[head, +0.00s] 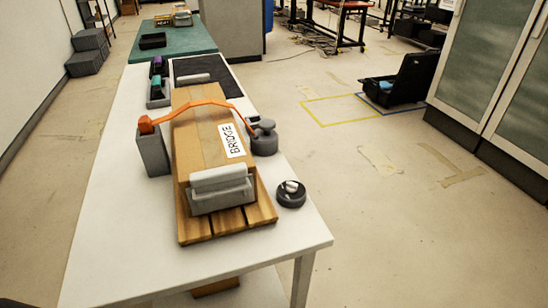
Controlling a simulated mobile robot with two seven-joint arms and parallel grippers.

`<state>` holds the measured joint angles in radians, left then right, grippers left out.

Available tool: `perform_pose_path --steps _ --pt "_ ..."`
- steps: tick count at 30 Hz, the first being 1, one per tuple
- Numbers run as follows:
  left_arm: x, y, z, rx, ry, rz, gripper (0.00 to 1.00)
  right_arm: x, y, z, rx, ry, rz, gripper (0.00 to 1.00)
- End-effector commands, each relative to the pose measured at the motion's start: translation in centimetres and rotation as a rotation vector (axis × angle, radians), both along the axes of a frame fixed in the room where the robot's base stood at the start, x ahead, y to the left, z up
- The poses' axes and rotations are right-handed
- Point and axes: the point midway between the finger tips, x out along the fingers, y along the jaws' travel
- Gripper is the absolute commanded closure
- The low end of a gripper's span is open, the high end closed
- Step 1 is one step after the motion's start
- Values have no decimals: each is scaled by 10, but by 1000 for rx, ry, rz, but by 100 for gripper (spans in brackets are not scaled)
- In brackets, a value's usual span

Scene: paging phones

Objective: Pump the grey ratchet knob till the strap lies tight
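The grey ratchet knob (264,126) appears to be the round cap on a grey cylinder right of the cardboard box. An orange strap (205,102) runs from an orange end piece on a grey block (153,152) left of the box, over the box top, and down its right side near the knob. The strap looks bowed and loose, with bends rather than a straight line. The cardboard box (196,134) carries a white BRIDGE label (232,141) and stands on a wooden pallet (228,221). Neither of my grippers is in view.
A grey block-like piece (218,186) sits at the box's near end. A dark round dish (291,194) with a light knob stands right of the pallet. A black mat (202,75) and small bins (158,90) are behind. The white table's (110,240) near left is clear.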

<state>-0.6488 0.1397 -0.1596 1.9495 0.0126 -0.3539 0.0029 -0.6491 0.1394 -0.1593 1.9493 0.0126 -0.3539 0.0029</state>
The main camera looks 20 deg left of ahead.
Motion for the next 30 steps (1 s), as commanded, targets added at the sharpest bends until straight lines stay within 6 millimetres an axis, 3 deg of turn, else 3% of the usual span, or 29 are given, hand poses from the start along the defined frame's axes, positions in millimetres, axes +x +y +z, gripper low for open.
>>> perform_pose_path --steps 14,15,18,19,30 --pt "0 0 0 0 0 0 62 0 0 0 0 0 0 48" --pt "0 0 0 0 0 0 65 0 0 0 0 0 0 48" --pt "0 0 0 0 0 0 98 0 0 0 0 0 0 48" --pt "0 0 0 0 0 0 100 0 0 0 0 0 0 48" --pt "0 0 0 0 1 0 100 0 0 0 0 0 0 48"
